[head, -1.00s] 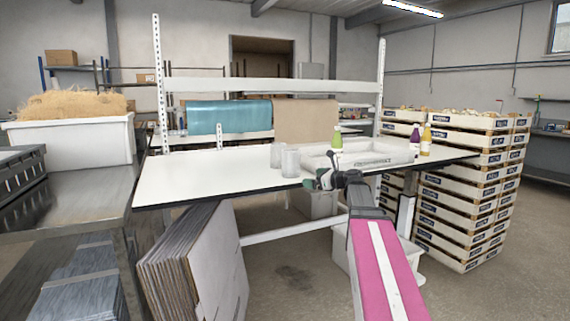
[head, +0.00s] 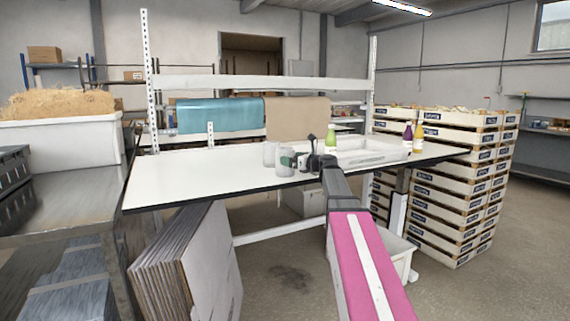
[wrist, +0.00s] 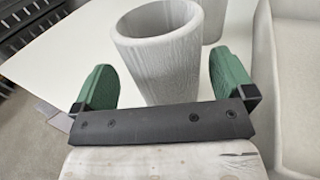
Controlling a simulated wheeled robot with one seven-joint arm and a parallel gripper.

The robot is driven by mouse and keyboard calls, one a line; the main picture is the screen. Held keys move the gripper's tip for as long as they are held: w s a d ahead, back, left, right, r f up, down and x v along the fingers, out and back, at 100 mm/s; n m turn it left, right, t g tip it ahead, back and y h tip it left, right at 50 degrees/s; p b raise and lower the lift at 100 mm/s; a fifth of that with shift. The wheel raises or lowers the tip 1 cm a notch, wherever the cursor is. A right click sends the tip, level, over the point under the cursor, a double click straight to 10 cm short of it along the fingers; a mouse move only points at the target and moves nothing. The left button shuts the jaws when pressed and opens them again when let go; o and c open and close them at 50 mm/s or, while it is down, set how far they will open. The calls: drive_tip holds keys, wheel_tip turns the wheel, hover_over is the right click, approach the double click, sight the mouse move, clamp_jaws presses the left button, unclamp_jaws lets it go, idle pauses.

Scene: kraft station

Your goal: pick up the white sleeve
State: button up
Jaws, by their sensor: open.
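Two similar pale, open-topped white sleeves stand upright on the white table. The nearer sleeve (head: 284,168) is partly hidden by my gripper (head: 294,161) in the head view. In the wrist view this sleeve (wrist: 158,62) shows its open rim and textured side between the two green fingers of my gripper (wrist: 163,82). A gap shows on each side, and its lower part is hidden behind the dark gripper bar. My gripper is open. The farther sleeve (head: 270,153) stands just behind, and part of it (wrist: 213,20) shows at the top of the wrist view.
A pale tray (head: 372,157) lies right of the sleeves, its edge (wrist: 294,85) close to my right finger. Green (head: 330,138), purple (head: 408,138) and yellow (head: 418,140) bottles stand near it. The left part of the table (head: 190,178) is mostly clear.

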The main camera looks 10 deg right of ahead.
drive_tip(key=x, duration=0.4)
drive_tip(key=shift+w+f, duration=0.1)
drive_tip(key=shift+w, duration=0.05)
drive_tip(key=c, duration=0.5)
